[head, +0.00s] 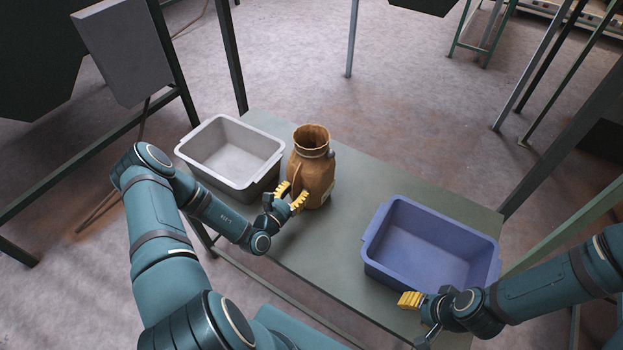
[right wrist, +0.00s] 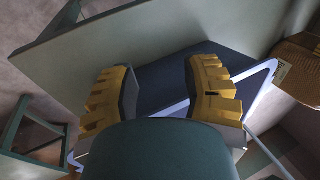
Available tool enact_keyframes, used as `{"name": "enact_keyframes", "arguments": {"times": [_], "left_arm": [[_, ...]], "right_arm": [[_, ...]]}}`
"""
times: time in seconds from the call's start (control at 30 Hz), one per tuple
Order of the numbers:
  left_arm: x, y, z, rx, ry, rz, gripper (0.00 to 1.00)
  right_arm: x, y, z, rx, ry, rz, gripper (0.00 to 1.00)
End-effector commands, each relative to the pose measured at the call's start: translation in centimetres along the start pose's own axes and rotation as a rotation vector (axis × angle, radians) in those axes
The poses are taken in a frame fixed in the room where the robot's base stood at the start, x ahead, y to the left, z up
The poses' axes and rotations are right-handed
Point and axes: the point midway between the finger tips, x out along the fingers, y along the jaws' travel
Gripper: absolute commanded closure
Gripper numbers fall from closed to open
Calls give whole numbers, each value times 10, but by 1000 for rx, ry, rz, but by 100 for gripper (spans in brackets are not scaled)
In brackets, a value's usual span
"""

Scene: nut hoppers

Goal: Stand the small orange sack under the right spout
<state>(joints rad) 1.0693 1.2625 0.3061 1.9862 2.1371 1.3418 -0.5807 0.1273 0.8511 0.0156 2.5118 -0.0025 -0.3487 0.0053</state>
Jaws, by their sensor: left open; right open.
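A small orange-brown sack (head: 315,170) stands upright on the table, its round mouth open at the top. It also shows at the right edge of the right wrist view (right wrist: 300,70). My left gripper (head: 292,196) is open, with its yellow fingers at the sack's front left side; I cannot tell whether they touch it. My right gripper (head: 411,301) is at the near edge of the blue bin, away from the sack. In the right wrist view its yellow fingers (right wrist: 162,92) are apart with nothing between them. No spout can be made out clearly in either view.
A grey-white bin (head: 213,175) stands on the table (head: 365,170) left of the sack. A blue bin (head: 380,243) stands at the right end. Bare tabletop lies between sack and blue bin. Dark green frame legs (head: 225,55) stand behind the table.

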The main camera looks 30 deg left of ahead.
Motion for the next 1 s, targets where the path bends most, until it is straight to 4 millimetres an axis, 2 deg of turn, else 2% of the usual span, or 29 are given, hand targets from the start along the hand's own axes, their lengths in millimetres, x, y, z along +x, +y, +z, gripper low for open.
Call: {"name": "enact_keyframes", "arguments": {"times": [0.23, 0.27, 0.3, 0.37, 0.4, 0.87, 1.0], "left_arm": [[6, 0, 0, -1, 0, 0, 62], [6, 0, 0, -1, 0, 0, 59], [6, 0, 0, 0, 0, 0, 73], [6, 0, 0, 0, 0, 0, 94], [6, 0, 0, 0, 0, 0, 100], [6, 0, 0, 0, -1, 0, 100], [6, 0, 7, 0, -1, 0, 100]], "right_arm": [[1, 0, 0, 0, 1, 0, 53], [1, 0, 0, 0, 1, 0, 53], [1, 0, 0, 0, 1, 0, 53], [1, 0, 0, 0, 1, 0, 53], [1, 0, 0, 0, 1, 0, 53], [1, 0, 0, 0, 1, 0, 53], [-1, 0, 0, 0, 1, 0, 53]]}}
